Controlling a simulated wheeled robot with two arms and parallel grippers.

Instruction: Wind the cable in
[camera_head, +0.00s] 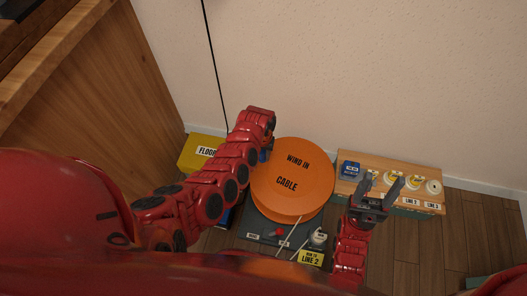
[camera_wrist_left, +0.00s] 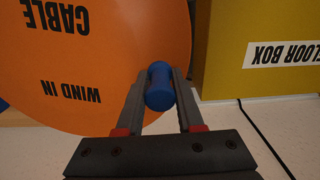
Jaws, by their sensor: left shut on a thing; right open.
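A large orange reel (camera_head: 305,178) marked "WIND IN" and "CABLE" stands on a dark base (camera_head: 262,232) in the head view. The same reel fills the left of the left wrist view (camera_wrist_left: 95,60). My left gripper (camera_wrist_left: 160,90) is shut on a blue handle (camera_wrist_left: 159,88) at the reel's rim. In the head view my left arm hides most of this handle. My right gripper (camera_head: 380,190) is open and empty, in front of the wooden box to the right of the reel. A thin black cable (camera_head: 214,62) runs down the wall behind my left arm.
A yellow box (camera_head: 198,147) labelled "FLOOR BOX" stands left of the reel; the left wrist view shows it close beside the handle (camera_wrist_left: 255,80). A wooden box (camera_head: 390,172) with several round pieces stands at right. A yellow "LINE 2" tag (camera_head: 311,258) lies in front.

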